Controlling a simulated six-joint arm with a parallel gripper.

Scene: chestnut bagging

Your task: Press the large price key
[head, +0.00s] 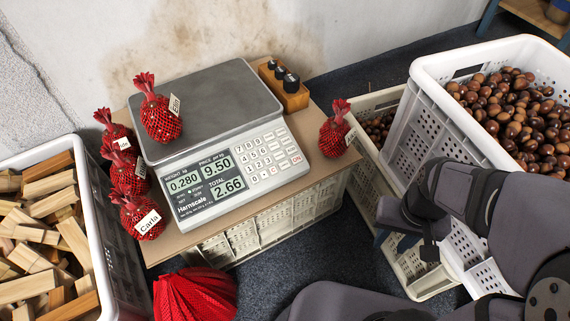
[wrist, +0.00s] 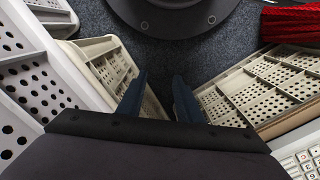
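The grey scale (head: 215,140) stands on a board, with its keypad (head: 268,158) at the front right. Labels on the wider keys (head: 289,151) at the keypad's right side are too small to read, so I cannot tell which is the large price key. The display (head: 208,185) reads weight 0.280, price 9.50, total 2.66. A red net bag tagged Emil or similar (head: 160,118) rests on the weighing plate. A keypad corner shows in the wrist view (wrist: 302,160). My gripper (wrist: 160,95) is open and empty, its dark blue fingers apart, away from the keypad.
Red bags (head: 128,172) stand left of the scale, and another (head: 335,135) close to the keypad's right. A wooden block with dark knobs (head: 284,86) sits behind. Chestnut crates (head: 440,110) are at right, a firewood crate (head: 95,225) at left.

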